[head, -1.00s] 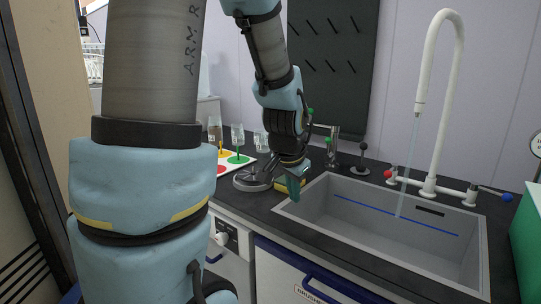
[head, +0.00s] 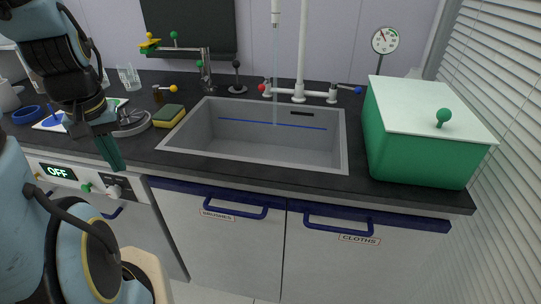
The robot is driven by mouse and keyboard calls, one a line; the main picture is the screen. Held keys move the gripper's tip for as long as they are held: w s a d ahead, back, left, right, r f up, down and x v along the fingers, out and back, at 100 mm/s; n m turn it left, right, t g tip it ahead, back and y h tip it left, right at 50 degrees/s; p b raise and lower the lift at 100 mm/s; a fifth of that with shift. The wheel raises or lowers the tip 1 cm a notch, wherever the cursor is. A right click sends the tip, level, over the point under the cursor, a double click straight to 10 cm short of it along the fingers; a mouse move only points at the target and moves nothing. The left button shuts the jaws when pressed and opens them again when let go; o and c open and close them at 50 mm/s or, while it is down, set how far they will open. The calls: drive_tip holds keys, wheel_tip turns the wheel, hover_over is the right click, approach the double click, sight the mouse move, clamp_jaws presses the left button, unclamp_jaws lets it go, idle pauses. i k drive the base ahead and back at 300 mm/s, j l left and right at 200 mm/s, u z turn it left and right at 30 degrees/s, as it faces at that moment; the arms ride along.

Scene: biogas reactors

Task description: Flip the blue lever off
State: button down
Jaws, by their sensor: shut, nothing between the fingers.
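The blue lever (head: 349,88) is a short handle with a blue knob at the right end of the white tap (head: 299,96) behind the sink. It points to the right. A red knob (head: 262,88) is at the tap's left end. A thin stream of water (head: 275,70) falls from the spout into the sink. My gripper (head: 116,160) is at the left, pointing down over the counter's front edge, left of the sink. Its green fingers are shut and empty, far from the blue lever.
The sink (head: 347,140) lies between my gripper and the lever. A green box with a white lid (head: 420,130) stands close to the lever on the right. A yellow sponge (head: 168,116) and a small black lever (head: 237,75) are left of the tap. Blue cupboard handles (head: 335,227) stick out below.

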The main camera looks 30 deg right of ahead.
sight(334, 86)
drive_tip(key=z, duration=0.95)
